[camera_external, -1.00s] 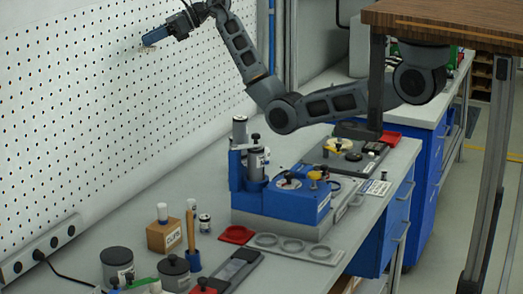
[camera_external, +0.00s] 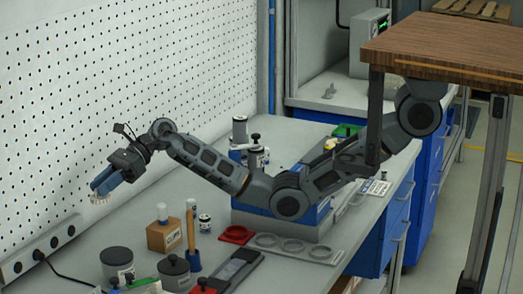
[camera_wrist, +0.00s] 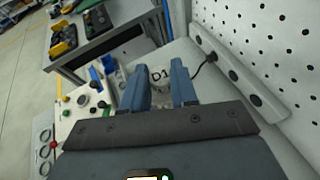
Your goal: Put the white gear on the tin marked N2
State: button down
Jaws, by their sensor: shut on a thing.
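My gripper (camera_external: 103,184), with blue fingers, is shut on the white gear (camera_external: 98,199). The gear hangs at the fingertips, in front of the pegboard and above the left part of the bench. In the wrist view my gripper (camera_wrist: 160,83) has its two fingers apart with a pale thing between them, partly hidden by the mount. A grey tin with a dark lid (camera_external: 117,262) stands at the lower left. Another dark-lidded tin (camera_external: 174,272) with a knob stands right of it. Their marks are too small to read, so I cannot tell which is N2.
A power strip (camera_external: 40,249) runs along the wall at left.

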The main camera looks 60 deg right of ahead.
jog(key=g+b, duration=0.1)
jog(key=b, duration=0.1)
send_over(121, 252)
jog(key=w, duration=0.1)
notch_tip(121, 252, down, 4)
jog(key=shift+n, duration=0.9)
jog(key=shift+s+a+f+p, duration=0.1)
jog(key=shift+s+f+p, duration=0.1)
jog(key=shift+f, duration=1.2)
jog(key=shift+s+d+f+p, duration=0.1)
jog(key=shift+s+f, duration=0.05)
jog(key=shift+f, duration=1.25)
jog(key=shift+s+a+f+p, duration=0.1)
jog(key=shift+s+f+p, duration=0.1)
jog(key=shift+f, duration=1.2)
jog(key=shift+f, duration=0.1)
jog(key=c, duration=0.9)
grip_release()
